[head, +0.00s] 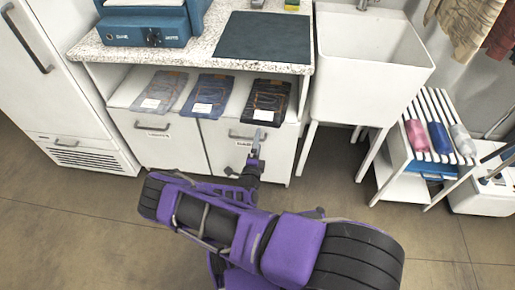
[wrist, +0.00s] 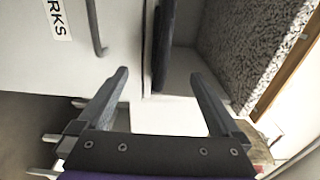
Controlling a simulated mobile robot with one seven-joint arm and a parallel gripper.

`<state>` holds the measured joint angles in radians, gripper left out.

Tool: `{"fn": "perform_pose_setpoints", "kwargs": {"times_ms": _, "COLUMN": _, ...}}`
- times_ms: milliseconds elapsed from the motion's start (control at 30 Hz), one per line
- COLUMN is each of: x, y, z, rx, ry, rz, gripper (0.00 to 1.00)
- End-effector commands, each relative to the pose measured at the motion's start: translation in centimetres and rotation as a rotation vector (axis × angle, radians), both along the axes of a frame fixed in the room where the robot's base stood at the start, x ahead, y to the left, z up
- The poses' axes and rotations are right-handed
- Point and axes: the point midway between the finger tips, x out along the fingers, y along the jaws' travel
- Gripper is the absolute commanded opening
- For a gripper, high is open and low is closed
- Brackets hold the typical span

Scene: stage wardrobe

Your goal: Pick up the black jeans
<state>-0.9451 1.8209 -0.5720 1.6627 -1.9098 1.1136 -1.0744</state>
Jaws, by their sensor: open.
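The black jeans (head: 267,102) lie folded on the white shelf under the counter, rightmost of three folded pairs, with a white tag on them. In the wrist view they appear edge-on as a dark strip (wrist: 162,45), beyond the space between my fingers. My gripper (head: 256,138) is in front of the shelf, just below the black jeans in the head view. Its two fingers are spread in the wrist view (wrist: 160,75), with nothing between them.
Blue jeans (head: 208,95) and grey-blue jeans (head: 160,92) lie to the left on the shelf. The speckled counter (head: 190,58) overhangs it, and a labelled drawer front (head: 225,150) is below. A sink (head: 370,65) stands at right, beside a slatted rack (head: 430,130).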

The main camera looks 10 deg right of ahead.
Motion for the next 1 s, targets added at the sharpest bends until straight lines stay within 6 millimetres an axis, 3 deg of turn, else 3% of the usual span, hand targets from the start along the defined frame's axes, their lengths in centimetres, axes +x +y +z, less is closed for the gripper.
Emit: {"fn": "perform_pose_setpoints", "kwargs": {"times_ms": 1000, "x": 9.5, "y": -3.6, "z": 0.0, "rx": 0.002, "ry": -0.002, "rz": -0.002, "gripper": 1.0}}
